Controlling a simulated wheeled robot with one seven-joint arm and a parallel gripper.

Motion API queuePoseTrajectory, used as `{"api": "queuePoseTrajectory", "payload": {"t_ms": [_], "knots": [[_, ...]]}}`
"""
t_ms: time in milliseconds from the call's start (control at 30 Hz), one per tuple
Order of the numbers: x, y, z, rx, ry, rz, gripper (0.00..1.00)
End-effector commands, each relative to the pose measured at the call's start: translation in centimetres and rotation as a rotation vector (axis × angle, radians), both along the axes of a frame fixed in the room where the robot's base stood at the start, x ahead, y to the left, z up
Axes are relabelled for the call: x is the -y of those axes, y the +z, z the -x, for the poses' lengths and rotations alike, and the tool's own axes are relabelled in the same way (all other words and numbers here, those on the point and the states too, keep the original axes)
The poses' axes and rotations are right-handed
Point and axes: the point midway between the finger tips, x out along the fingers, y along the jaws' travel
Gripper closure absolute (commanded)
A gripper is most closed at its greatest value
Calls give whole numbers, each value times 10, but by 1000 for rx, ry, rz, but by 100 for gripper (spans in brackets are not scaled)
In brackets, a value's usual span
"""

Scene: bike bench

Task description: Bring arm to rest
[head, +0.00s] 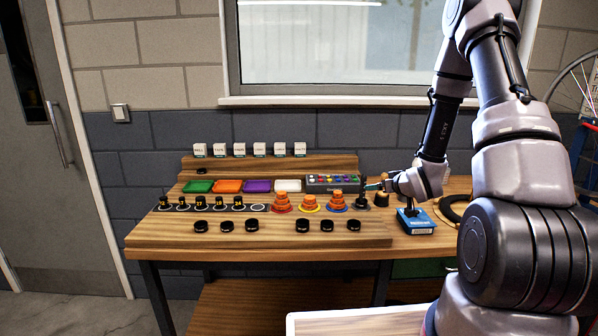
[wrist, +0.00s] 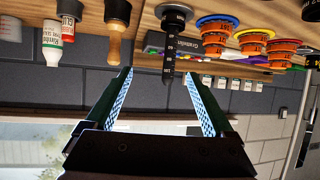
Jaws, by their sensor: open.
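My gripper (head: 374,186) is above the right half of the wooden bench (head: 160,238), near a dark upright post (head: 361,200). In the wrist view my gripper (wrist: 157,76) is open, with two blue-and-white patterned finger pads and nothing held between them. The marked black post (wrist: 168,60) shows upside down beyond the fingertips, in line with the gap. I cannot tell how far the post is from the fingers. My arm reaches in from the right, bent at the elbow, and hides part of the bench's right side.
Orange stacked cones (head: 309,202) stand left of the post. Coloured trays (head: 228,186), black knobs (head: 251,225) and white blocks (head: 239,149) fill the left. A blue box (head: 415,222) sits below my wrist. Bottles (wrist: 50,45) and a wooden-handled tool (wrist: 115,30) stand nearby. A window is behind.

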Motion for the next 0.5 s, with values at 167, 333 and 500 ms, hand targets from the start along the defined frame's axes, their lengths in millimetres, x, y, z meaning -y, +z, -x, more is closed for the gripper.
{"api": "queuePoseTrajectory", "payload": {"t_ms": [167,333,500], "knots": [[10,73,4,-70,-89,28,12],[13,133,28,-148,-177,17,12],[9,189,69,-226,-256,-26,12]]}}
